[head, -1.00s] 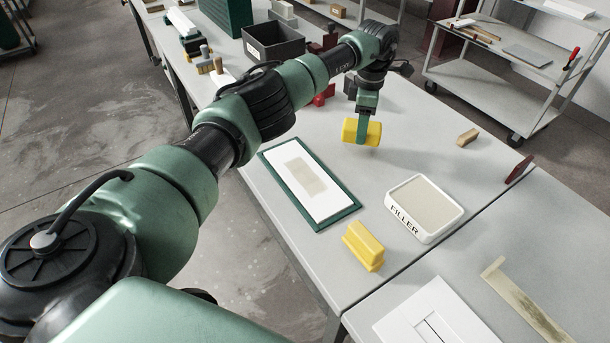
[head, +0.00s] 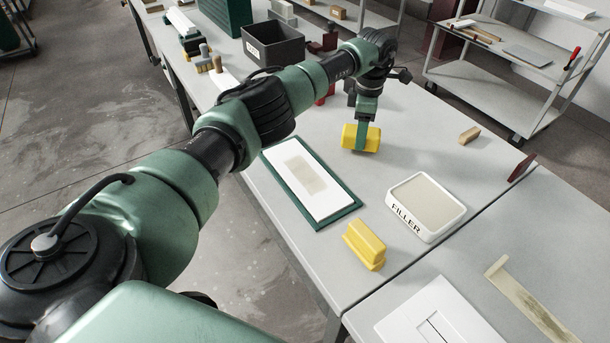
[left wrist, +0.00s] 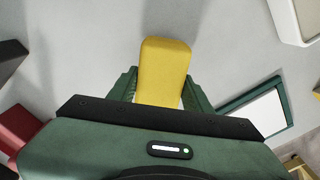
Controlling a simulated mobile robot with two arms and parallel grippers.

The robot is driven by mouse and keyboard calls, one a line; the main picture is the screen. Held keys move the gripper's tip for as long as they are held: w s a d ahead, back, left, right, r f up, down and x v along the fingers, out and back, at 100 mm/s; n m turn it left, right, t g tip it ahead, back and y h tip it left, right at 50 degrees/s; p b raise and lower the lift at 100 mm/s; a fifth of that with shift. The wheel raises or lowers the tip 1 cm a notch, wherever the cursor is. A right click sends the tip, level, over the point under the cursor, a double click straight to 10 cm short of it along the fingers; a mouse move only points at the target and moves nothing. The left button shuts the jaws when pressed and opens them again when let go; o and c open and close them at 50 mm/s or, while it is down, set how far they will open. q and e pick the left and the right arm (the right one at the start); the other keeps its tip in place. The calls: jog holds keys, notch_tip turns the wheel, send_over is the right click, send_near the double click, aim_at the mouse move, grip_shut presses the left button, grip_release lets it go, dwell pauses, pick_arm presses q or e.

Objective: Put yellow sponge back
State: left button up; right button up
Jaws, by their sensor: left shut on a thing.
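A yellow sponge (head: 347,137) is held between the fingers of my left gripper (head: 361,138), beyond the green-framed board. It also shows in the left wrist view (left wrist: 163,70), between the two green fingers (left wrist: 160,90). Whether it touches the table is hard to tell. A second yellow block (head: 365,246), with a narrower raised top, stands on the table near the front edge, left of the filler tray. My right gripper is not in view.
A white board with a beige patch lies on a green mat (head: 350,208). A white tray marked FILLER (head: 437,228) stands to its right. A dark bin (head: 273,48) is at the back. A small wooden block (head: 469,135) lies at right. The table between sponge and tray is clear.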

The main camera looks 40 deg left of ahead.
pick_arm(q)
jog(key=shift+f, duration=0.45)
jog(key=shift+f+b, duration=0.25)
jog(key=shift+b, duration=0.05)
jog(key=o, duration=1.4)
jog(key=shift+o, duration=0.5)
jog(key=shift+o, duration=1.2)
notch_tip(320, 180, up, 8)
jog(key=shift+f+b, duration=0.1)
jog(key=shift+b, duration=0.55)
